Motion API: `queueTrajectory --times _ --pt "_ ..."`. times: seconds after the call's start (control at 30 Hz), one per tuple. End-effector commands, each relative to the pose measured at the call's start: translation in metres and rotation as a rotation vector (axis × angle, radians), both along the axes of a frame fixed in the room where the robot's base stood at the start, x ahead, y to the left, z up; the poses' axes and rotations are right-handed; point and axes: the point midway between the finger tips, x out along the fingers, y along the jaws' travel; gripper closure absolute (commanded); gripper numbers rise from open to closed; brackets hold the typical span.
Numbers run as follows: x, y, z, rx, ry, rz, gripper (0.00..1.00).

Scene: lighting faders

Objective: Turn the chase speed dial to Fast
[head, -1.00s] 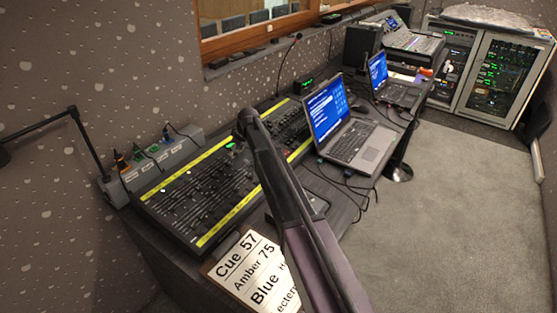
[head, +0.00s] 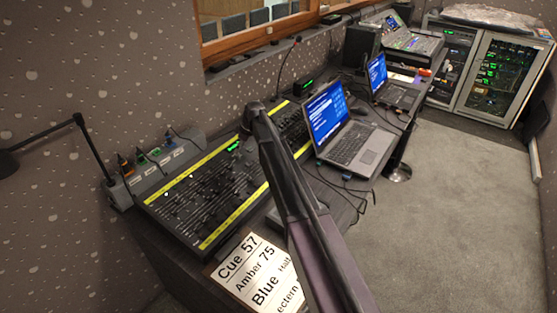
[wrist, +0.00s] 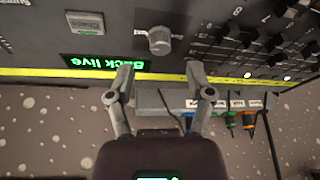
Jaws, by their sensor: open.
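The grey dial (wrist: 160,40) is a round knob with a pale pointer-like ridge, on the dark console panel in the wrist view. Small white markings lie on both sides of it, too small to read. My gripper (wrist: 161,72) is open. Its fingertips are apart, nearer the picture's bottom than the knob, one to each side, with nothing between them. In the head view my arm reaches over the lighting console (head: 190,205) and hides the dial and the gripper.
A green-lit display (wrist: 105,63), text upside down, sits beside the left fingertip. A yellow strip (wrist: 50,73) edges the panel. Faders and knobs (wrist: 265,40) crowd the right. A grey connector box (head: 165,160) with cables stands behind the console. A laptop (head: 345,135) is to the right.

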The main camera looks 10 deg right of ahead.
Motion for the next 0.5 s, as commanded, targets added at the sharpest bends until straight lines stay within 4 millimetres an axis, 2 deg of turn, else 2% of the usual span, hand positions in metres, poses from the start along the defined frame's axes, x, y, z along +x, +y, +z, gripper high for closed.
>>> queueTrajectory --times 0.03,0.5 --pt "-0.001 -0.002 0.009 0.000 0.000 -0.001 0.32" --pt "-0.008 -0.017 0.048 0.000 0.001 -0.002 0.32"
